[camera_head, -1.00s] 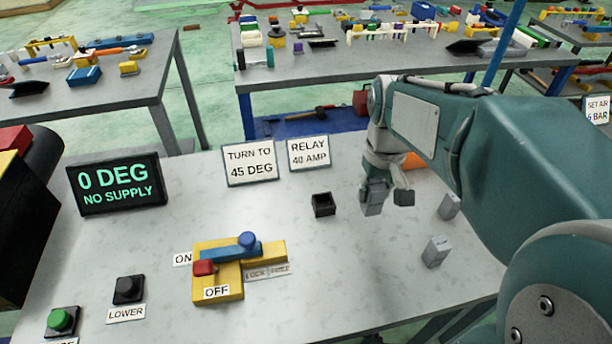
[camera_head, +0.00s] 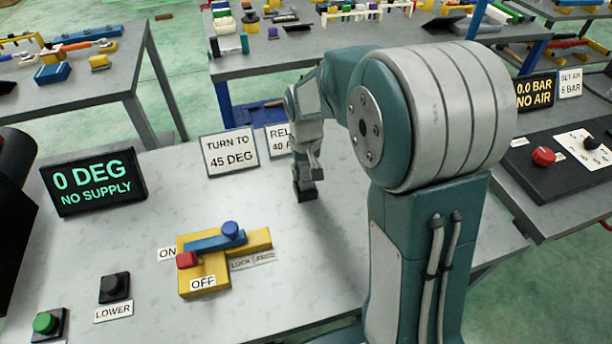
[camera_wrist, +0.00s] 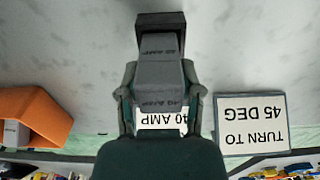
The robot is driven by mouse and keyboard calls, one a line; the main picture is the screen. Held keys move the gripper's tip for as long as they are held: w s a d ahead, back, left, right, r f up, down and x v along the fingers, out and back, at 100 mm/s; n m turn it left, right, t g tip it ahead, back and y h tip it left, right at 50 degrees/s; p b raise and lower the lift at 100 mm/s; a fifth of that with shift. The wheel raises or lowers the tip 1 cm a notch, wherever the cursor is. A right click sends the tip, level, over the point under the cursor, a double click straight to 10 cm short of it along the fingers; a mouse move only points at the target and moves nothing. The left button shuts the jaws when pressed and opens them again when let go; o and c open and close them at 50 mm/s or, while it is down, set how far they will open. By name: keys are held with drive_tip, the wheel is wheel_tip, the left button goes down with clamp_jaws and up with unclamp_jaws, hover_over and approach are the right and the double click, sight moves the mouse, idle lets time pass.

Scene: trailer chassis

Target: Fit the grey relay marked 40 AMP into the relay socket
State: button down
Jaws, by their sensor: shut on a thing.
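The grey relay (camera_wrist: 161,92) is between the two fingers of my gripper (camera_wrist: 162,84) in the wrist view. Its lettering is upside down and blurred, seemingly ending in AMP. The dark, square relay socket (camera_wrist: 160,19) lies at the relay's far end. The relay's far end is at the socket opening, but I cannot tell how deep it sits. In the head view my gripper (camera_head: 306,172) is shut and points down directly over the socket (camera_head: 304,195). The relay is mostly hidden by the fingers there.
The TURN TO 45 DEG sign (camera_head: 229,153) and a partly covered relay sign (camera_head: 279,140) stand behind the socket. A yellow base with a blue lever (camera_head: 215,242) is at front left. An orange cover (camera_wrist: 35,112) shows in the wrist view. My arm hides the table's right side.

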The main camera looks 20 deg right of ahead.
sight(305, 166)
drive_tip(key=shift+a+f, duration=0.2)
drive_tip(key=shift+f, duration=0.85)
drive_tip(key=shift+c, duration=1.3)
unclamp_jaws()
drive_tip(key=shift+d, duration=0.1)
wheel_tip(305, 166, up, 12)
drive_tip(key=shift+f, duration=0.2)
drive_tip(key=shift+s+r, duration=0.2)
drive_tip(key=shift+r, duration=0.25)
drive_tip(key=s+r+t, duration=0.2)
drive_tip(key=s, duration=0.8)
drive_tip(key=s+r+t, duration=0.2)
drive_tip(key=s+t, duration=0.1)
drive_tip(key=s, duration=0.7)
drive_tip(key=shift+s+t, duration=0.3)
drive_tip(key=shift+s, duration=0.05)
drive_tip(key=shift+r, duration=0.1)
